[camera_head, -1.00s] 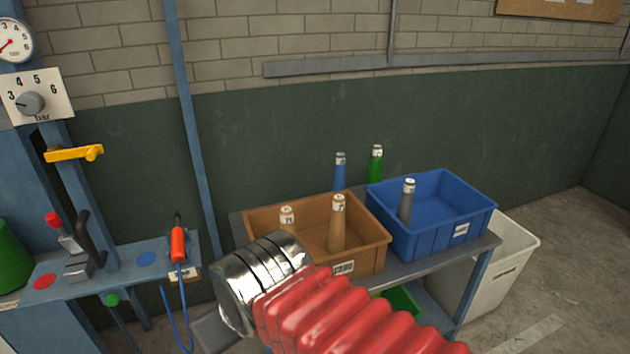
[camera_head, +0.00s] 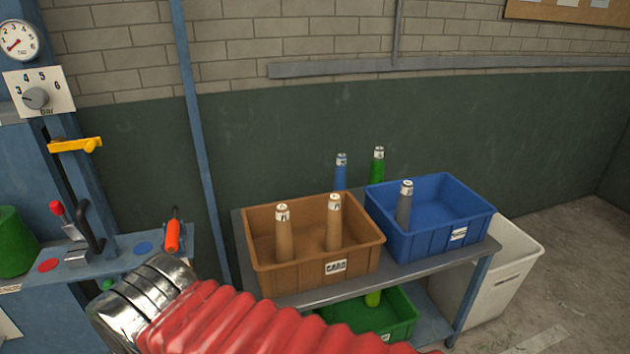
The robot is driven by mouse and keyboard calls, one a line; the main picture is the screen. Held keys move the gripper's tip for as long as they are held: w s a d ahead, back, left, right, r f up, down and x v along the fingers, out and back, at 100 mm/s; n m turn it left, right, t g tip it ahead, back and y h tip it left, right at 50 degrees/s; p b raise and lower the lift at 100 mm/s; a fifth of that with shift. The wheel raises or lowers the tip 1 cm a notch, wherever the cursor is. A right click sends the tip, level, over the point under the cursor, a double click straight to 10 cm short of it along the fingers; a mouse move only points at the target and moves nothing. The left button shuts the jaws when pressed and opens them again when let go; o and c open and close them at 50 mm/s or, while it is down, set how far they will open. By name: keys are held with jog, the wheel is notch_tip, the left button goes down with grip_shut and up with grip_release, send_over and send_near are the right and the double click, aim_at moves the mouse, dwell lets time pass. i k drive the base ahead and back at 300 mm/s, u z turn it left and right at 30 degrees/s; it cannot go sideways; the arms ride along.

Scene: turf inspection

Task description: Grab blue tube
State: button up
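The blue tube (camera_head: 340,172) stands upright at the back of the table, behind the brown crate and the blue crate. Its top has a pale label, and its lower part is hidden by the crates. A green tube (camera_head: 377,167) stands just right of it. My arm, with a red ribbed sleeve and a silver metal end, reaches in from the bottom toward the lower left, apart from the blue tube. The gripper fingers do not show.
The brown crate (camera_head: 320,278) holds two brown tubes. The blue crate (camera_head: 440,235) holds a grey tube (camera_head: 404,206). A green crate (camera_head: 385,332) sits on the lower shelf, and a white bin (camera_head: 505,285) stands at right. A panel with levers (camera_head: 75,230) is at left.

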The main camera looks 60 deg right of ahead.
aim_at(340, 184)
jog(key=u, duration=0.35)
jog(key=k, duration=1.6)
jog(key=z, duration=1.25)
jog(key=i, duration=0.95)
jog(key=z, duration=0.05)
